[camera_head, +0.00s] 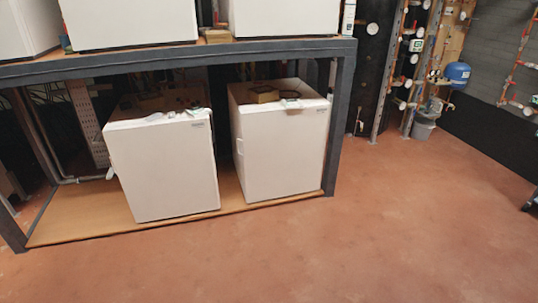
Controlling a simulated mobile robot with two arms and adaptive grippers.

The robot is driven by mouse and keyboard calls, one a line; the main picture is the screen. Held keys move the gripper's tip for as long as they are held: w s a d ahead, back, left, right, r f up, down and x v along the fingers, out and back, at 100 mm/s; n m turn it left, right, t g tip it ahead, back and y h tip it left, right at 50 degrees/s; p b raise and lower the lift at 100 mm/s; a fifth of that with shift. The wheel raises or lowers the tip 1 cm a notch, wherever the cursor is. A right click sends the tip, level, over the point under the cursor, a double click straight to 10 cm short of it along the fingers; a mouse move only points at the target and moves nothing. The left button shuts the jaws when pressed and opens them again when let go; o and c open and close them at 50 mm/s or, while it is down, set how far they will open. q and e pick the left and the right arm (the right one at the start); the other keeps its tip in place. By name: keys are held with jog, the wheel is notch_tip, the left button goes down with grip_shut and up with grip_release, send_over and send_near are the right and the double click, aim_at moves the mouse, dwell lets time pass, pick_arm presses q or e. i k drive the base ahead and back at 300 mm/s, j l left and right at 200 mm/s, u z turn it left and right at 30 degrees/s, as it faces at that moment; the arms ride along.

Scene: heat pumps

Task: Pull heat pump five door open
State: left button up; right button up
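Two white box-shaped heat pumps stand side by side on the lower shelf of a dark metal rack. The left one (163,172) has its front panel leaning or turned slightly, with its top showing fittings behind. The right one (283,153) stands upright with a small brown box on top. The lower parts of more white units (130,22) show on the upper shelf. I cannot tell which unit is number five. No door stands visibly wide open. Neither of my grippers is in view.
The dark rack frame (343,115) has a post at its right end and a wooden lower shelf (85,212). Pipes, a blue tank (457,74) and a grey bucket (423,126) are at the back right. The reddish floor (370,225) in front is clear.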

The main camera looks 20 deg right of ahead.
aim_at(284, 155)
jog(key=i+u, duration=0.15)
jog(key=i, duration=0.7)
